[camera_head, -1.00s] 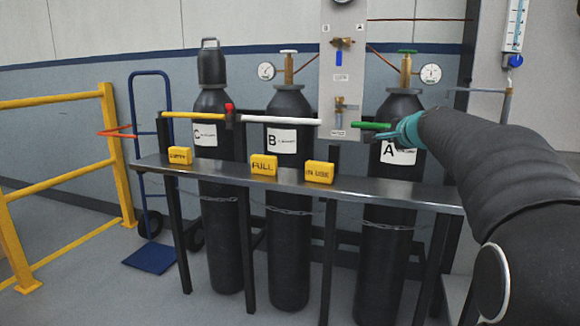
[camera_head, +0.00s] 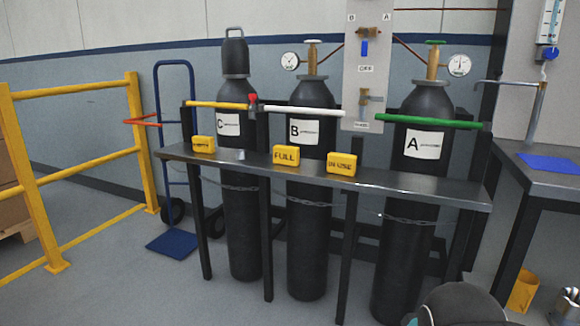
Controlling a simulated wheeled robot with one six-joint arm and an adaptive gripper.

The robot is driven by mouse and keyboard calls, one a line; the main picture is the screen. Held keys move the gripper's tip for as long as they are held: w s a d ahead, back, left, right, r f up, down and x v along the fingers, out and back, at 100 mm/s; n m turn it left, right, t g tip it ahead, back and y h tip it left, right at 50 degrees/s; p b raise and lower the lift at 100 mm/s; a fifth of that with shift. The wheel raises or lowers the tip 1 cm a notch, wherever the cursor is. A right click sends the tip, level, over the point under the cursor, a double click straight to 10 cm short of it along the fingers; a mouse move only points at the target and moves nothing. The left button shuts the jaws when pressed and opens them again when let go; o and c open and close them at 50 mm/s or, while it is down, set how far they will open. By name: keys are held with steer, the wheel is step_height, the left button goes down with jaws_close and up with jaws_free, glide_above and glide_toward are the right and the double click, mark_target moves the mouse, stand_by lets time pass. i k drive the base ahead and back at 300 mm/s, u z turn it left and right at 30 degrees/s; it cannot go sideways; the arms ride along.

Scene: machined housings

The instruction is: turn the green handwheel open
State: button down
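The green handwheel (camera_head: 436,43) sits on the brass valve on top of black cylinder A (camera_head: 430,102), at the right of the rack. A green bar (camera_head: 428,122) lies across the front of cylinder A, above its label. Part of my arm shows at the bottom right edge, well below the handwheel and away from it, with a sliver of teal at the frame edge. My gripper's fingers are out of view, so I cannot see their opening. Cylinder B (camera_head: 312,95) has a white handwheel (camera_head: 312,42). Cylinder C (camera_head: 240,100) has a black cap (camera_head: 235,55).
A steel shelf (camera_head: 400,188) with yellow signs runs before the cylinders. A panel (camera_head: 352,90) with valves stands between B and A, and a gauge (camera_head: 460,65) sits beside the handwheel. A bench (camera_head: 525,180) is right, a yellow railing (camera_head: 95,85) left.

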mark_target(435, 43)
steer(key=u, duration=0.45)
steer(key=k, duration=1.15)
steer(key=u, duration=0.45)
steer(key=i, duration=1.45)
steer(key=z, duration=1.25)
steer(key=i, duration=0.9)
steer(key=z, duration=1.05)
